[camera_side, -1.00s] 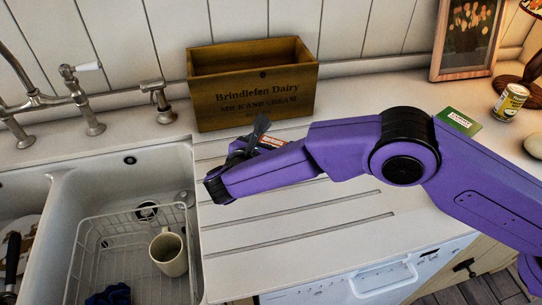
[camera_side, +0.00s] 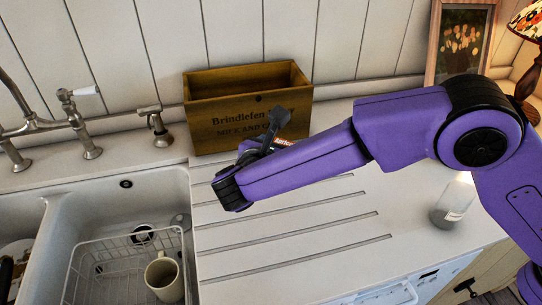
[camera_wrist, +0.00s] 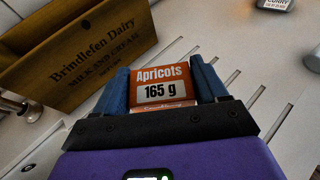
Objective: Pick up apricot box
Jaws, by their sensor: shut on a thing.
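The apricot box (camera_wrist: 163,88) is a small orange-red carton with a white label reading "Apricots 165 g". In the wrist view it sits between the two blue fingers of my gripper (camera_wrist: 165,90), which is shut on it. In the side view my gripper (camera_side: 272,130) is in front of the wooden crate, and only a small orange and white strip of the box (camera_side: 283,142) shows behind it. The rest of the box is hidden by my arm.
A wooden crate (camera_side: 222,122) marked "Brindlefen Dairy" stands against the wall behind my gripper. A glass jar (camera_side: 452,205) stands on the right. The sink with a wire rack (camera_side: 92,258) and a mug (camera_side: 163,277) is at left. The grooved counter (camera_side: 290,240) in front is clear.

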